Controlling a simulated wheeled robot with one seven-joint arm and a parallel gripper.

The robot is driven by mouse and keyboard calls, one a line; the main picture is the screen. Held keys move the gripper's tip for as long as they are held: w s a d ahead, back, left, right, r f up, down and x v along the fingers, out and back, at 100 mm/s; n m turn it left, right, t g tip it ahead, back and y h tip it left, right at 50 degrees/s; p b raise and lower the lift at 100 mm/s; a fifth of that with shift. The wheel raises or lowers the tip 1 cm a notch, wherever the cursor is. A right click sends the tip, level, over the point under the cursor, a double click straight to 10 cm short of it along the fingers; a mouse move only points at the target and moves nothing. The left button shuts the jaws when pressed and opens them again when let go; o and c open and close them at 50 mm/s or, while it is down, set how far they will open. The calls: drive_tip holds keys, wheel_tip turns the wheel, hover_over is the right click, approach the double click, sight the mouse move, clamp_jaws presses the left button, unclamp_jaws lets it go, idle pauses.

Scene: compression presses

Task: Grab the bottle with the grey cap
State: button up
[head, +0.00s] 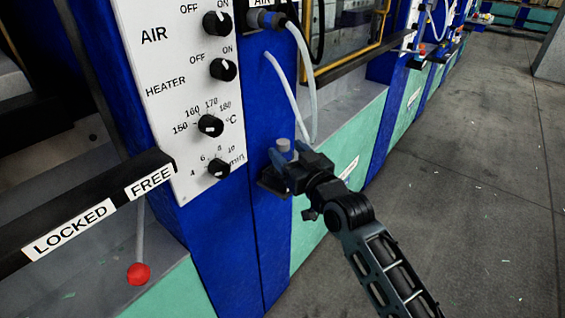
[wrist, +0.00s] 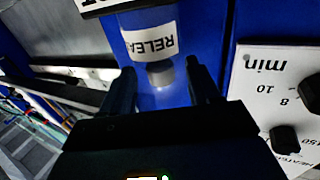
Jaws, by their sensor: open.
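The bottle shows in the wrist view with its white label (wrist: 150,42), partly reading "RELEA", and its grey cap (wrist: 160,73). In the head view only the grey cap (head: 283,145) shows clearly; my gripper hides most of the body. My gripper (head: 287,168) is at the bottle, in front of the blue panel. In the wrist view its two fingers are spread, one on each side of the cap. Gaps show between the fingers and the bottle. I cannot tell how deep the bottle sits between them.
A small black shelf (head: 272,186) juts from the blue press below my gripper. A white control panel (head: 190,75) with black knobs is to its left. A pale hose (head: 312,90) hangs just above. A black bar (head: 75,215) sticks out at lower left. Grey floor (head: 470,190) is open at right.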

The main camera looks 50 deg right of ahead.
drive_tip(key=shift+x, duration=1.5)
drive_tip(key=shift+r, duration=0.1)
clamp_jaws()
